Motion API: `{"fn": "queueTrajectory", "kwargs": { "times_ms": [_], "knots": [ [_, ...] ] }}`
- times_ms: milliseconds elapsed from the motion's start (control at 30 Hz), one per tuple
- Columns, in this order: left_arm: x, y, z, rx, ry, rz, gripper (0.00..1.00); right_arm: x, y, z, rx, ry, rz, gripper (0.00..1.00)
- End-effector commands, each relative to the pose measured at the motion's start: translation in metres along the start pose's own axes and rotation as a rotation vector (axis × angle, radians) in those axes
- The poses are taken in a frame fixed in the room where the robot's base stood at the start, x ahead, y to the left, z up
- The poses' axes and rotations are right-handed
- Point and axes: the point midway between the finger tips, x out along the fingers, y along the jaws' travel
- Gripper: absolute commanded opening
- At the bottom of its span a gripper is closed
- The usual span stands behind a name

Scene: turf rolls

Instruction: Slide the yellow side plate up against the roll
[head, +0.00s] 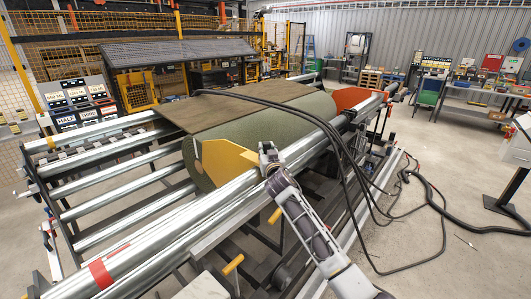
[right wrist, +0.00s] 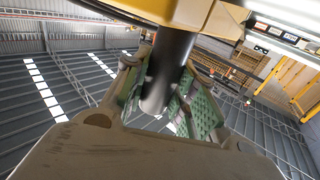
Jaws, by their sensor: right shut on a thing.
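The yellow side plate (head: 228,161) stands at the near left end of the green turf roll (head: 275,122), on the machine's silver bars. From the head view I cannot tell whether plate and roll touch. My right gripper (head: 268,160) is at the plate's right edge. In the right wrist view, its green-padded fingers (right wrist: 172,105) are shut around a dark round handle (right wrist: 168,75). The handle hangs below a yellow part of the plate (right wrist: 165,10). My left gripper is not in view.
An orange side plate (head: 355,98) stands at the roll's far right end. Black cables (head: 335,135) droop over the roll and down to the floor. Bare silver rollers (head: 120,185) lie left of the plate.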

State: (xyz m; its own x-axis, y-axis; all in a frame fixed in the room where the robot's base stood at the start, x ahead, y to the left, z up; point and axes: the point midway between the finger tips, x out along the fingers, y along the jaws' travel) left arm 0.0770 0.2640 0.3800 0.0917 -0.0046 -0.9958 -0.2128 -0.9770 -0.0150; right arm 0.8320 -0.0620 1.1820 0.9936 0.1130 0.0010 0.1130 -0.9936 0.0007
Motion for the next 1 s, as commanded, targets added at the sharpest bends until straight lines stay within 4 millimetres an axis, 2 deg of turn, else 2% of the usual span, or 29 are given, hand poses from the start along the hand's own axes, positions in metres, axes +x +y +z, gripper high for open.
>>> {"fn": "queueTrajectory", "kwargs": {
  "times_ms": [33, 200, 667, 1000],
  "knots": [
    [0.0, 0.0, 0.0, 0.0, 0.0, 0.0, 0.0, 0.0, 0.003, 0.0, -0.001, -0.002, 0.005, 0.31],
    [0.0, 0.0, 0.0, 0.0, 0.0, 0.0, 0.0, 0.0, 0.002, 0.0, -0.001, -0.002, 0.004, 0.49],
    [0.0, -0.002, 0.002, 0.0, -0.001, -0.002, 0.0, -0.003, 0.001, 0.001, 0.0, -0.001, 0.001, 0.49],
    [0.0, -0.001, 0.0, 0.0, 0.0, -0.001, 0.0, -0.021, 0.001, 0.001, 0.001, -0.001, 0.001, 0.49]
  ]
}}
